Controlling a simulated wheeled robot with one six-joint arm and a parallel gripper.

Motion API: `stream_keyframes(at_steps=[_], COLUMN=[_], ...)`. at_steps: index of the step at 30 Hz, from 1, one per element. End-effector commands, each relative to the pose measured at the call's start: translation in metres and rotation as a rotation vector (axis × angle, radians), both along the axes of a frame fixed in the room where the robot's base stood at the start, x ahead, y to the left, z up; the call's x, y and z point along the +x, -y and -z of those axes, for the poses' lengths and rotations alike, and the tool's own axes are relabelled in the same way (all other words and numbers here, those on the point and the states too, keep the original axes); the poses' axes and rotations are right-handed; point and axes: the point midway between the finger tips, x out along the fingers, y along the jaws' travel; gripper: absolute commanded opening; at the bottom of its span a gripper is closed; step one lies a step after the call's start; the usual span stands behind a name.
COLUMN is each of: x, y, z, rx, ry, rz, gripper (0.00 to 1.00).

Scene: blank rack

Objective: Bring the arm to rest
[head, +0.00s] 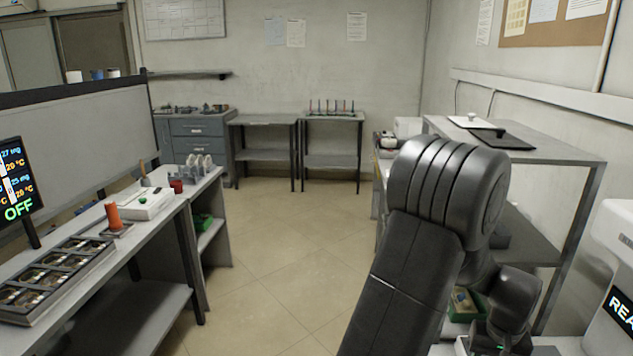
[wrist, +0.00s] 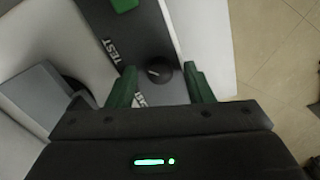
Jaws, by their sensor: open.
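My arm (head: 415,250) rises dark and bent through the right half of the head view. Its wrist end hangs low at the bottom right, where the fingers cannot be made out. In the wrist view my gripper (wrist: 160,70) is open, its two green fingers apart with nothing gripped. A dark round knob (wrist: 159,72) shows between the fingertips, on a dark panel (wrist: 145,35) marked TEST. I cannot tell how far the fingers are from it.
A white machine (head: 610,270) stands at the right edge, beside a grey shelf rack (head: 580,168). A green box (head: 465,305) lies low by my wrist. A bench (head: 150,238) with a partitioned tray (head: 95,256) runs along the left. The middle floor (head: 275,240) is clear.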

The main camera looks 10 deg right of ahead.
Motion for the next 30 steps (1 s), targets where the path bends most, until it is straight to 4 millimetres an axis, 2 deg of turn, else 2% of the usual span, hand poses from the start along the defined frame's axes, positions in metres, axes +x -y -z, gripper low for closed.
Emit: stream_keyframes(at_steps=[6, 12, 30], x=[-0.0001, -0.0001, 0.0020], y=[-0.0002, -0.0002, -0.0029], z=[-0.0003, -0.0001, -0.0035], rx=[0.000, 0.001, -0.003], ry=[-0.001, 0.000, 0.002], rz=[-0.162, -0.253, -0.283], gripper=[0.47, 0.47, 0.47])
